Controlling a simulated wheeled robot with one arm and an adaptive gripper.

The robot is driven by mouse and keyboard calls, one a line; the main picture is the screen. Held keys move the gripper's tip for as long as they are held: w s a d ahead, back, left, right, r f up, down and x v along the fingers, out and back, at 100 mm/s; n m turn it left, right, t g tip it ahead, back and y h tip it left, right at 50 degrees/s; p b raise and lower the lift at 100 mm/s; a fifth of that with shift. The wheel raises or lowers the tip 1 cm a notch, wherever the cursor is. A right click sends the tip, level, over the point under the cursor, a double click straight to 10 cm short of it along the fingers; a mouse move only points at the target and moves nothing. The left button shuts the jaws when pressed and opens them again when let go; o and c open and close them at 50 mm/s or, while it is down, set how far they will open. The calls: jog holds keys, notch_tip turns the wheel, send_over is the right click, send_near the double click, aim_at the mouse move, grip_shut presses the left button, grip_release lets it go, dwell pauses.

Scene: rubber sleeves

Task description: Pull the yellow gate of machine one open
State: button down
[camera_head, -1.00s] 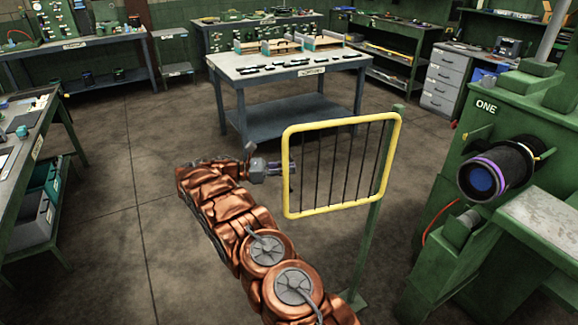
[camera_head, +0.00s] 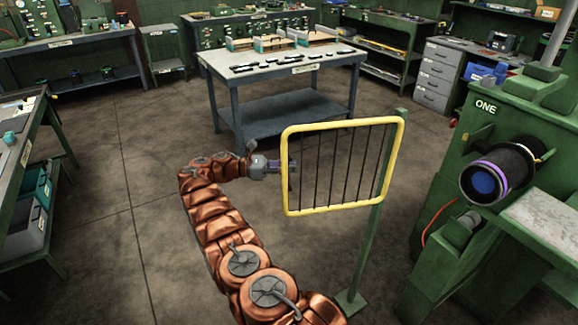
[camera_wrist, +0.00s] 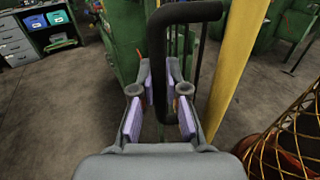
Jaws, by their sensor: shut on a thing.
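The yellow gate (camera_head: 345,123) is a frame with dark vertical bars. It hangs on a green post (camera_head: 371,240) to the left of the green machine marked ONE (camera_head: 485,109). My gripper (camera_head: 286,167) is at the gate's left edge, the side away from the post. In the wrist view my gripper (camera_wrist: 160,98) has its purple pads on either side of a black bar handle (camera_wrist: 187,13) and is shut on it. The yellow frame (camera_wrist: 232,75) runs just right of the handle. The handle is hardly visible in the head view.
A blue-grey table (camera_head: 232,86) with small parts stands behind the gate. A bench (camera_head: 52,165) with bins is at the left. The machine's dark cylinder (camera_head: 510,165) faces the gate side. Floor (camera_head: 130,230) is open left of my arm.

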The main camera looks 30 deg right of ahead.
dwell(0.4)
jog(key=c, duration=1.2)
grip_release()
jog(key=shift+r, duration=0.1)
